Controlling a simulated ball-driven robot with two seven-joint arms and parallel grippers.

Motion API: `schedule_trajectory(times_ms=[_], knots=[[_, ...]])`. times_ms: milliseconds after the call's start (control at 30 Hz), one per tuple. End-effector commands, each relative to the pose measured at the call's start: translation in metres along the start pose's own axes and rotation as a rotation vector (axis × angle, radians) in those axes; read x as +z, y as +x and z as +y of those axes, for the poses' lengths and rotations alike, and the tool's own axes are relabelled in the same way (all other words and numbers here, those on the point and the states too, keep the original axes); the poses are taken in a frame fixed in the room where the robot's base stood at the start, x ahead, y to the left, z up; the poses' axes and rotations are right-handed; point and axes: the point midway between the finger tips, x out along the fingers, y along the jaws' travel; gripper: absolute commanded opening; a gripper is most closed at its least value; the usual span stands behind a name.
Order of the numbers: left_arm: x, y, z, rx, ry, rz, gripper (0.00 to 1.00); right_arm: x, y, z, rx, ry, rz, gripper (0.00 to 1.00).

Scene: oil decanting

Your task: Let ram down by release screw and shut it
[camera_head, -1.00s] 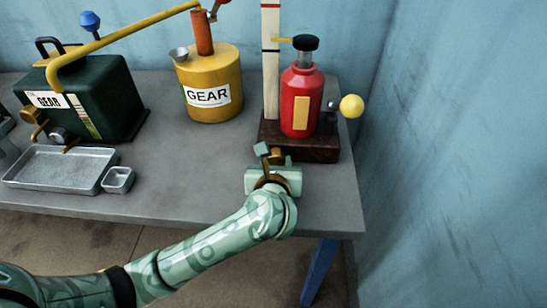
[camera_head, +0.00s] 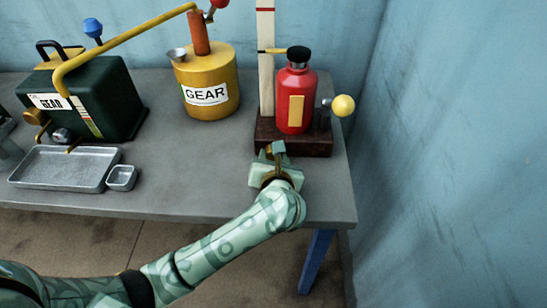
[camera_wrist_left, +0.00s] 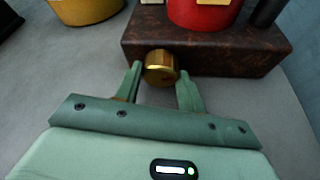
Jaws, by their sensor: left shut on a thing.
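The red bottle jack (camera_head: 296,100) stands upright on a dark brown base block (camera_head: 318,146) at the right of the bench. Its black ram head (camera_head: 298,54) sits low, close above the red body. A yellow pointer (camera_head: 273,51) reaches from it across the pale upright scale (camera_head: 265,85), near a black mark. The brass release screw (camera_wrist_left: 160,67) is a round knob at the front of the base. My left gripper (camera_wrist_left: 159,78) is shut on it, a finger on each side; the gripper (camera_head: 274,160) also shows in the head view. My right gripper is not in view.
A yellow ball-ended lever (camera_head: 343,105) sticks out right of the jack. A yellow GEAR can (camera_head: 208,70), a dark green GEAR box (camera_head: 95,105), a metal tray (camera_head: 62,187) and a small cup (camera_head: 121,178) stand left. The bench front between is clear.

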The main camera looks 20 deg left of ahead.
Motion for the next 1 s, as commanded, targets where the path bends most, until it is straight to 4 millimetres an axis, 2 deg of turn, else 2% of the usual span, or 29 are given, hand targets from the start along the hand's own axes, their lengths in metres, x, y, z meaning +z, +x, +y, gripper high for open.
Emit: schedule_trajectory(times_ms=[33, 100, 367, 467, 567, 900, 1000], knots=[[0.0, 0.0, 0.0, 0.0, 0.0, 0.0, 0.45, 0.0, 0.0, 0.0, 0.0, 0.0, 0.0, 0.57], [0.0, 0.0, 0.0, 0.0, 0.0, 0.0, 0.61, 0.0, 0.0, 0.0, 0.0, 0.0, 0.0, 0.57], [0.0, 0.0, 0.0, 0.0, 0.0, 0.0, 0.61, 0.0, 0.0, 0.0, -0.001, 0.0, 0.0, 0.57], [0.0, -0.006, 0.0, -0.001, -0.001, 0.001, 0.61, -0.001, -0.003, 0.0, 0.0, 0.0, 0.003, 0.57], [0.002, -0.022, 0.0, -0.003, -0.002, 0.0, 0.61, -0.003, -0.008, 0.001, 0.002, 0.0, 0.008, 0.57], [0.003, -0.112, 0.001, -0.003, -0.003, 0.002, 0.61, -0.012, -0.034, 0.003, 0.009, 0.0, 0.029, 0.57], [0.002, -0.134, 0.0, -0.003, -0.003, 0.002, 0.61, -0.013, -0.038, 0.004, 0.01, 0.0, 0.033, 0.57]])
